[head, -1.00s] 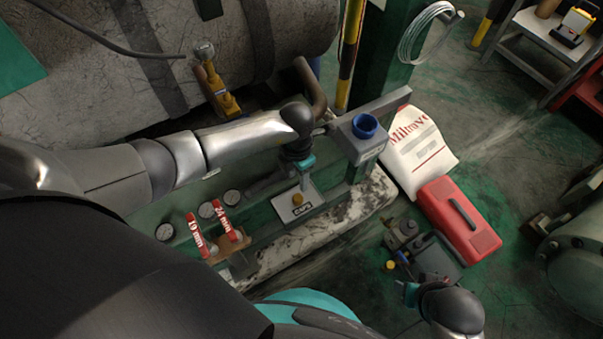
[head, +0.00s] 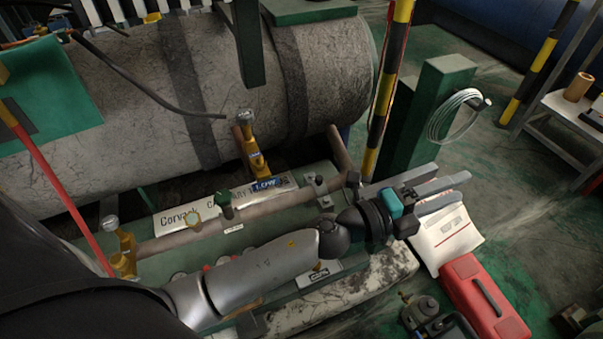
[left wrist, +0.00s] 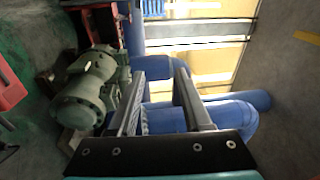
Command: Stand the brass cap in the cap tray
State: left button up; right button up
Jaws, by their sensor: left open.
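The cap tray (head: 312,277) is a small light plate with a dark label on the green skid. My left forearm partly covers it in the head view. A small brass cap (head: 319,266) shows on the tray, just past the forearm's edge; its exact seating is too small to tell. My left gripper (head: 452,174) is raised to the right of the tray and points right, with its fingers apart and nothing between them. The left wrist view shows its two open fingers (left wrist: 160,74) with an empty gap. My right gripper is out of view.
A yellow valve (head: 250,150) stands by the large grey tank (head: 330,75). A green post (head: 430,115) with coiled wire (head: 455,115) stands beyond my left gripper. A white sack (head: 445,235) and red toolbox (head: 485,297) lie on the floor at right.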

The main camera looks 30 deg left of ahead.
pick_arm(q)
jog(key=s+a+f+n+g+y, duration=0.1)
jog(key=s+a+f+n+y, duration=0.1)
jog(key=a+f+n+y, duration=1.4)
jog(key=s+a+f+n+g+h, duration=0.1)
jog(key=s+f+n+g, duration=0.3)
jog(key=s+f, duration=0.3)
jog(key=s+a+f+n+g+h, duration=0.1)
jog(key=s+f+n+g, duration=0.3)
jog(key=s, duration=0.8)
notch_tip(320, 180, down, 3)
jog(key=shift+s+a+r+g+h, duration=0.15)
jog(key=shift+a+g+h, duration=0.35)
jog(key=shift+g, duration=0.5)
jog(key=shift+s+d, duration=0.1)
